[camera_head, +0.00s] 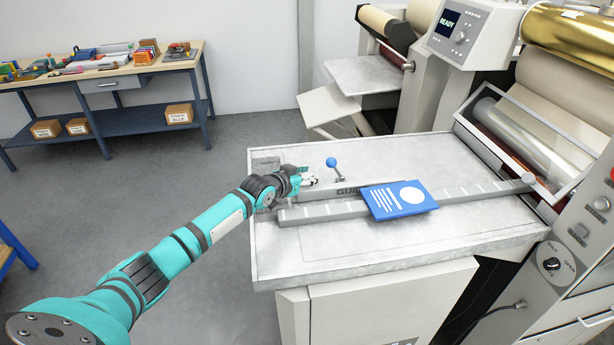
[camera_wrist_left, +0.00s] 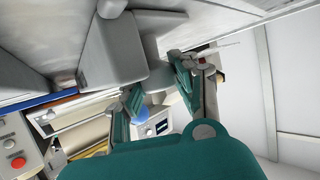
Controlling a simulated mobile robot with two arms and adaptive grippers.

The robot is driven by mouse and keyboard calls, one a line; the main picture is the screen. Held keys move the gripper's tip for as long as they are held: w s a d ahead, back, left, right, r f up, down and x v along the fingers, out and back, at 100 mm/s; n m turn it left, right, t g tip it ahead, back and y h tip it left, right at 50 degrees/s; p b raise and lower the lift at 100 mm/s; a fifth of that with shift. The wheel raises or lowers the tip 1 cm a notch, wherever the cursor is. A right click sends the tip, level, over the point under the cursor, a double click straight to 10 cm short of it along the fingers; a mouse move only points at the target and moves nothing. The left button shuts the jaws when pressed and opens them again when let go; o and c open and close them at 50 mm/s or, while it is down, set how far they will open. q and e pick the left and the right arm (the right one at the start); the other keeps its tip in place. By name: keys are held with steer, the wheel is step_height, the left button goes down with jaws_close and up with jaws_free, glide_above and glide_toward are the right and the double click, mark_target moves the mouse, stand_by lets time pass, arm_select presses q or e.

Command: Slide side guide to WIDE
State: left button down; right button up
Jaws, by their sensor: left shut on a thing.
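The side guide (camera_head: 350,206) is a long grey bar with dark letters starting "GUI", lying on the pale metal feed table (camera_head: 300,258). My left gripper (camera_head: 310,180) is low over the table at the guide's left part. In the left wrist view, the fingers (camera_wrist_left: 156,84) close on a grey rounded part beside a large grey block (camera_wrist_left: 112,50). A blue booklet (camera_head: 400,200) with white print lies over a grey bar with tick marks (camera_head: 470,192), to the right of the gripper. I cannot read any WIDE mark. My right gripper is not in view.
A blue ball-topped lever (camera_head: 331,162) stands just behind and right of my left gripper. The laminating machine with a clear roll (camera_head: 530,140) is at the right. A workbench (camera_head: 110,72) stands at the back left. The table's front left is clear.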

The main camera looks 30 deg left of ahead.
arm_select(q)
steer(key=shift+s+r, duration=0.15)
steer(key=shift+r, duration=0.1)
steer(key=c, duration=1.5)
jaws_free()
steer(key=shift+w+a+f, duration=0.25)
steer(key=shift+w, duration=0.1)
steer(key=shift+o, duration=1.3)
steer(key=shift+s+r, duration=0.1)
steer(key=shift+s, duration=0.05)
steer(key=shift+s+d, duration=0.1)
steer(key=v, duration=1.2)
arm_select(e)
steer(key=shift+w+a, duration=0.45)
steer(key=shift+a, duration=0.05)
